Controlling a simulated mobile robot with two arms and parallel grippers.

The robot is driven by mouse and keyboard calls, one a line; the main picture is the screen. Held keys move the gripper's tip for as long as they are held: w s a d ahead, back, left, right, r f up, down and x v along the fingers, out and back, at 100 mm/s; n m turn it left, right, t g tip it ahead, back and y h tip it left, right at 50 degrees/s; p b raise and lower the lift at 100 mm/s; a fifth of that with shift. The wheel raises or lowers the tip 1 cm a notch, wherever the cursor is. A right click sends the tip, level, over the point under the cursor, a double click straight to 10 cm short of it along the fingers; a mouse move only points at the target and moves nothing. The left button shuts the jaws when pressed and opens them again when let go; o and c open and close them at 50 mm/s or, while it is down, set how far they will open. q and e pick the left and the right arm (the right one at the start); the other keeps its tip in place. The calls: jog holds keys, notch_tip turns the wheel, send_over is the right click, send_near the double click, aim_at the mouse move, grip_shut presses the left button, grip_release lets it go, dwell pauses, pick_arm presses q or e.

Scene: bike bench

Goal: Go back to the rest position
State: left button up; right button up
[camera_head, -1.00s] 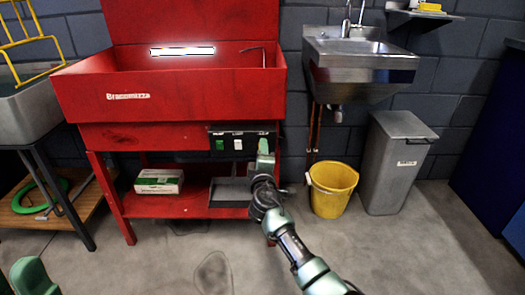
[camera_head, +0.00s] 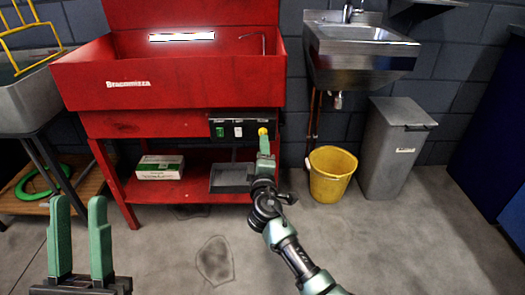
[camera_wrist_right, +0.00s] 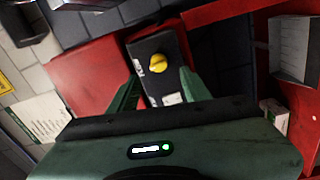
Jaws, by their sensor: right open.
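My right gripper (camera_head: 264,145) is in front of the black control panel (camera_head: 228,127) on the red wash station. In the right wrist view its green fingers (camera_wrist_right: 160,92) are apart with nothing held between them. A yellow knob (camera_head: 263,131) on the panel shows just above the fingertips, and it also shows in the right wrist view (camera_wrist_right: 158,63), beyond the fingers. My left gripper (camera_head: 80,240) stands upright at the lower left of the head view. Its two green fingers are apart and empty.
The red wash station (camera_head: 190,75) has a lower shelf with a white-green box (camera_head: 160,167) and a grey tray (camera_head: 231,178). A yellow bucket (camera_head: 332,173) and a grey bin (camera_head: 392,150) stand right, below a steel sink (camera_head: 361,50). Open floor lies in front.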

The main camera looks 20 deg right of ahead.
pick_arm(q)
jog(key=shift+w+d+f+g, duration=0.15)
jog(key=shift+w+f+g, duration=0.4)
jog(key=shift+w, duration=0.1)
pick_arm(e)
jog(key=shift+v, duration=0.8)
jog(key=shift+a, duration=0.1)
